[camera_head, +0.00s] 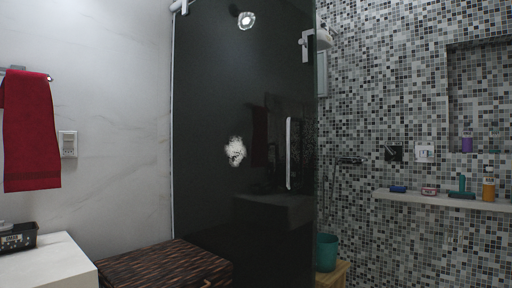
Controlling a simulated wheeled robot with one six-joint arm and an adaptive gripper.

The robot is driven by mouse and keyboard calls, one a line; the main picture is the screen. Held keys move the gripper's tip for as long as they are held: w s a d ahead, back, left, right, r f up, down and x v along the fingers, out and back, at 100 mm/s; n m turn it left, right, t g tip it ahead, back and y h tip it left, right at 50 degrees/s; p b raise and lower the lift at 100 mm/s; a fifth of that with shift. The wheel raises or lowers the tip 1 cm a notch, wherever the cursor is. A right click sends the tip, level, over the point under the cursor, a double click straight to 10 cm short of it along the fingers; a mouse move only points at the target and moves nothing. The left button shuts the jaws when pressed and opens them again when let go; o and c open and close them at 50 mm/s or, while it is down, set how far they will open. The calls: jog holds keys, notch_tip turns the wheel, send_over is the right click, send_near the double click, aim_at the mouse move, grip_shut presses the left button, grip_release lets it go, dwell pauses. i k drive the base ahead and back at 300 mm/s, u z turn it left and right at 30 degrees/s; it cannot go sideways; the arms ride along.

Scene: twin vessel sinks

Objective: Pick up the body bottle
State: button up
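Two bottles show at the right, and I cannot tell which is the body bottle. An orange bottle (489,191) stands upright at the right end of the white shower shelf (425,198). A purple bottle (466,145) stands in the wall niche above and to the left of it. A slim teal item (462,184) stands on the shelf, left of the orange bottle. My gripper is not in view.
A dark glass door (225,110) fills the middle. A white counter (45,262) with a black tray (17,240) and a dark patterned top (150,265) lie at the lower left. A teal bucket (326,252) stands on a wooden stool (340,272).

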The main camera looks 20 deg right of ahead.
aim_at(494, 133)
jog(key=z, duration=1.75)
